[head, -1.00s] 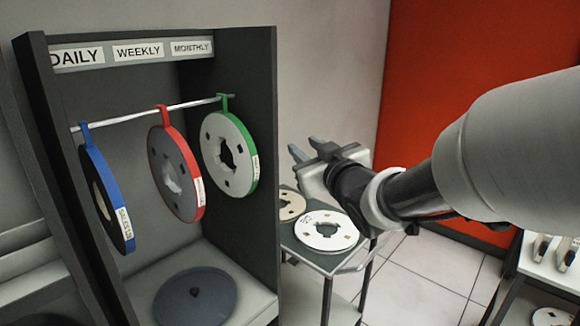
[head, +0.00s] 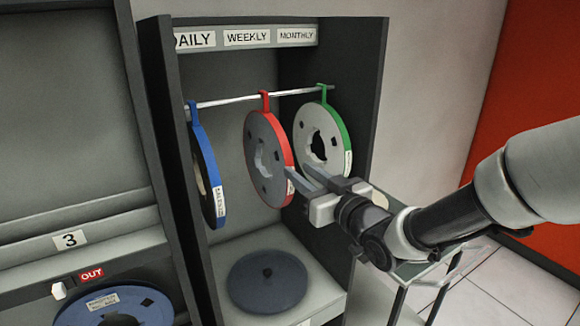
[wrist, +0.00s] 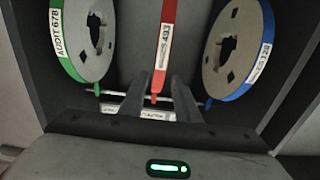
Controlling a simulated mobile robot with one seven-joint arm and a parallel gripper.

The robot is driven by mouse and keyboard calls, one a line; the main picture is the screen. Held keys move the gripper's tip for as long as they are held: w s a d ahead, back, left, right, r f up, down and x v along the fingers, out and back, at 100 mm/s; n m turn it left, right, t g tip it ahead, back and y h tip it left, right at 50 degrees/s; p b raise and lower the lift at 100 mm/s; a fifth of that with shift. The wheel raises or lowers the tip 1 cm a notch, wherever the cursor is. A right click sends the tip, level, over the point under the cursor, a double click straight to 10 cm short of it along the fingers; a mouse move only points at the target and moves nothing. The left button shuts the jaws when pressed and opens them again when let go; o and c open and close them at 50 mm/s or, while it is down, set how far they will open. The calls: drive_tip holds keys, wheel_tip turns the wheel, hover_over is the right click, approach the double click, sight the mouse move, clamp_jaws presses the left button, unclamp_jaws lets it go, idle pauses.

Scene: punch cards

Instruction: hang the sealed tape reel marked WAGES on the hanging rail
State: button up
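The hanging rail (head: 225,101) runs across a dark cabinet under DAILY, WEEKLY and MONTHLY signs. A blue-rimmed reel (head: 205,165), a red-rimmed reel (head: 268,155) and a green-rimmed reel (head: 322,138) hang from it. The green one's label reads AUDIT 67B in the wrist view (wrist: 85,40). The red and blue labels are not legible, and I cannot tell which reel is WAGES. My gripper (head: 300,178) is open at the red reel's lower right edge. In the wrist view the fingers (wrist: 157,85) stand apart with the red rim between them; contact is unclear.
A dark disc (head: 267,282) lies on the cabinet floor. A blue reel (head: 115,305) sits at lower left below an OUT sign (head: 91,275). A trolley (head: 425,270), mostly hidden behind my arm, stands to the right. The cabinet's right wall (head: 360,90) is close to my gripper.

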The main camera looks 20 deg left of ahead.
sight(289, 161)
drive_tip(key=shift+b+x, duration=1.45)
drive_tip(key=shift+x, duration=1.9)
drive_tip(key=shift+w, duration=0.1)
clamp_jaws()
drive_tip(key=shift+r, duration=0.2)
drive_tip(key=shift+r, duration=0.1)
